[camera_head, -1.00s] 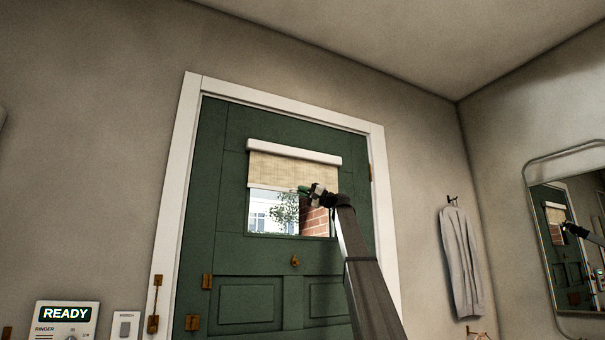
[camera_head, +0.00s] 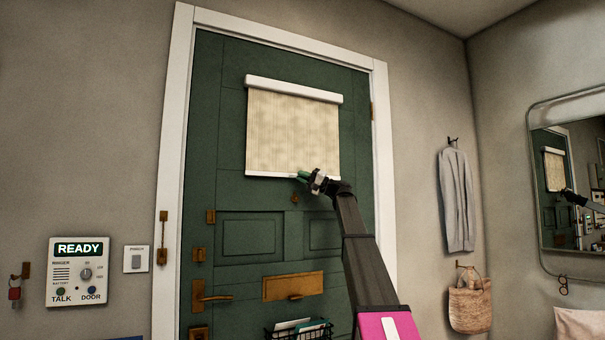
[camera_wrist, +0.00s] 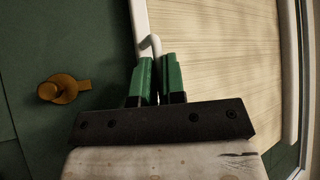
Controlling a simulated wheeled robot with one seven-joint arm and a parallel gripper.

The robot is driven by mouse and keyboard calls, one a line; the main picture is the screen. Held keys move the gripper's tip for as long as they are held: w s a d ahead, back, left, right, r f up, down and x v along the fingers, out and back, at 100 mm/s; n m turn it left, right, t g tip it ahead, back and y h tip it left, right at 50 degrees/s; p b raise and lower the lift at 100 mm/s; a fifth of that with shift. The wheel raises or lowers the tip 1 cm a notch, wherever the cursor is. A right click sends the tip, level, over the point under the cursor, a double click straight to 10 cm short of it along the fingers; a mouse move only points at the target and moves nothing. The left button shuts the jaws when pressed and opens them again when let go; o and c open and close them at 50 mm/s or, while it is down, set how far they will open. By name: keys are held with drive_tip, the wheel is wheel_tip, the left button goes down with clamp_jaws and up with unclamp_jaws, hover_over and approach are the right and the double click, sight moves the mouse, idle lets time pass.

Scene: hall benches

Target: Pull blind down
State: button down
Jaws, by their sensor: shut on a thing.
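The cream blind (camera_head: 292,130) hangs from its white top casing (camera_head: 293,89) on the green door (camera_head: 230,200). It covers the whole window, so no glass shows. Its white bottom bar (camera_head: 265,174) is just above the panelled lower half. My gripper (camera_head: 307,177) is at the bar, right of its middle. In the wrist view the green fingers of my gripper (camera_wrist: 159,75) are shut on a small white pull (camera_wrist: 152,44) at the edge of the blind (camera_wrist: 220,60). The part of the pull between the fingers is hidden.
A brass knob-like fitting (camera_wrist: 62,88) is beside the blind in the wrist view. Below are a brass letter plate (camera_head: 293,286), door handle (camera_head: 208,295) and wire basket (camera_head: 300,330). A coat (camera_head: 456,200), bag (camera_head: 469,302) and mirror (camera_head: 570,190) are right. An intercom (camera_head: 75,272) is left.

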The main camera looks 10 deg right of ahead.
drive_tip(key=shift+f, duration=0.3)
drive_tip(key=c, duration=1.5)
unclamp_jaws()
drive_tip(key=shift+f, duration=0.1)
drive_tip(key=shift+d, duration=0.1)
drive_tip(key=v, duration=1)
drive_tip(key=shift+s+d, duration=0.15)
drive_tip(key=shift+d, duration=0.15)
